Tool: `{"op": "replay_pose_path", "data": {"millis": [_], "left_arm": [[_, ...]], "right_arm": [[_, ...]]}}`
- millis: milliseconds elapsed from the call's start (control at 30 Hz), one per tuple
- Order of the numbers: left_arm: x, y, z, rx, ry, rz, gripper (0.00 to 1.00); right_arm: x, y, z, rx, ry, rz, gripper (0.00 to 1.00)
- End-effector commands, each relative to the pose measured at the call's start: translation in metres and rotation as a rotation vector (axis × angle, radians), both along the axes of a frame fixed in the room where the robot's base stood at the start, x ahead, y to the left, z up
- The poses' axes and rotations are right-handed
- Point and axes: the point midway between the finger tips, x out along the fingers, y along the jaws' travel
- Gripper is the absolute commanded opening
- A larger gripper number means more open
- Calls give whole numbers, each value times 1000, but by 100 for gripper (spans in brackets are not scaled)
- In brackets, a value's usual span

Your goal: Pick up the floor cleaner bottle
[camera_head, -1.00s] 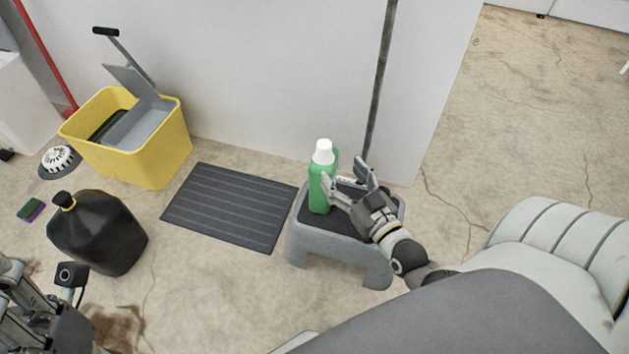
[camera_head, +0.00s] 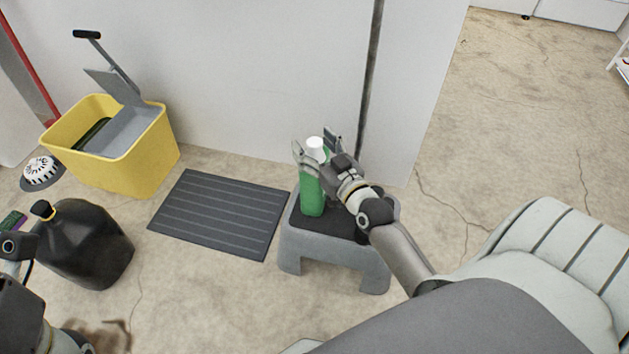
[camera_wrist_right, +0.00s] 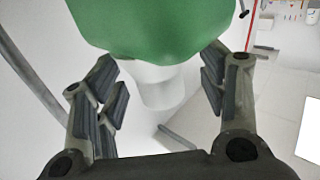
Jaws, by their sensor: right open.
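The floor cleaner bottle (camera_head: 312,193) is green with a white cap and stands upright on the grey step stool (camera_head: 332,246). My right gripper (camera_head: 316,142) is open at the height of the bottle's cap, its fingers to either side of the upper part. In the right wrist view the green bottle body (camera_wrist_right: 150,25) and white cap (camera_wrist_right: 158,85) lie between the open fingers of the gripper (camera_wrist_right: 160,92). I cannot tell whether a finger touches the bottle. Part of my left arm shows at the lower left, but its fingers do not show.
A black ribbed mat (camera_head: 218,213) lies left of the stool. A yellow mop bucket (camera_head: 140,160) and a black jug (camera_head: 88,245) stand farther left. A grey pole (camera_head: 371,80) rises by the white wall behind the stool. Open floor lies to the right.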

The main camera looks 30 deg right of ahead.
Motion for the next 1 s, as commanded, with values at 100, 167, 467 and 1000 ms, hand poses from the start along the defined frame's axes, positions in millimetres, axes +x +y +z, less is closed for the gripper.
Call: {"op": "replay_pose_path", "data": {"millis": [100,167,467,1000], "left_arm": [[0,0,1,0,-2,0,40],[0,0,1,0,-2,0,40],[0,0,1,0,-2,0,40],[0,0,1,-1,-2,-1,40]], "right_arm": [[1,0,0,0,2,0,66],[1,0,0,0,2,0,66],[1,0,0,0,1,0,35],[1,-1,5,-2,-10,-1,0]]}}
